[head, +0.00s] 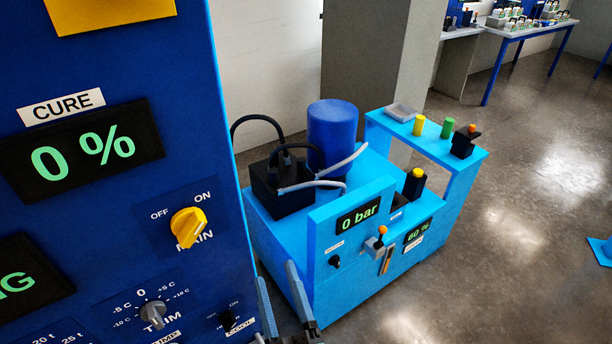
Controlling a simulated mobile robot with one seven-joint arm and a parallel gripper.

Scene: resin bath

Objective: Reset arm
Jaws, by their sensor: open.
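My gripper (277,274) shows at the bottom centre in the head view. Its two grey-blue fingers point up and stand apart, with nothing seen between them. It is in front of the light-blue resin bath unit (290,236), near the right edge of the dark-blue cure panel (100,200). I cannot tell whether it touches either one. Most of the arm is out of view.
The cure panel's yellow main knob (188,227) and grey trim knob (153,315) are close on the left. The bath unit carries a blue cylinder (332,132), a black box (284,188) and hoses. Open floor (540,220) lies to the right.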

